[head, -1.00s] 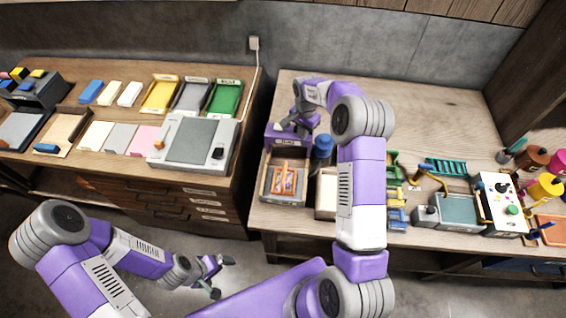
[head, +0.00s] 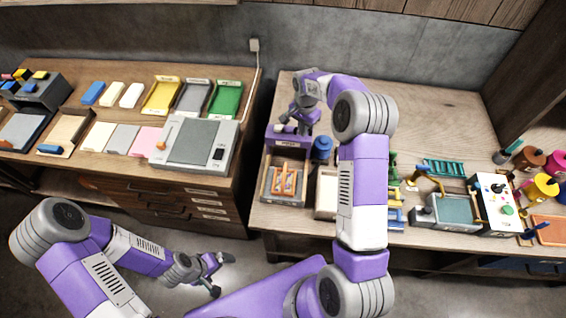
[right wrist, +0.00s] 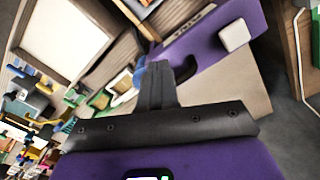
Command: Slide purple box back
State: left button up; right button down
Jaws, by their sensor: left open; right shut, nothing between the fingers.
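The purple box (head: 274,136) stands on the right table, behind a tray with orange-handled pieces. My right gripper (head: 298,128) is over the box and hides part of it. In the right wrist view, a purple panel (right wrist: 195,38) with a pale label and a white knob (right wrist: 234,35) lies just past the fingertips. The right gripper (right wrist: 160,70) is shut and empty there; I cannot tell whether it touches the panel. My left gripper (head: 217,274) is open and empty, low in front of the left cabinet, far from the box.
The wooden tray with orange-handled pieces (head: 284,186) is in front of the box. A blue bottle (head: 321,148) stands to its right, close to my arm. The wall (head: 380,50) rises behind the table. The table's back right is bare.

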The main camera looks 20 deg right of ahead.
notch_tip(320, 180, up, 5)
jog(key=p, duration=0.2)
jog(key=shift+f+p, duration=0.15)
jog(key=shift+p, duration=0.2)
dwell(0.4)
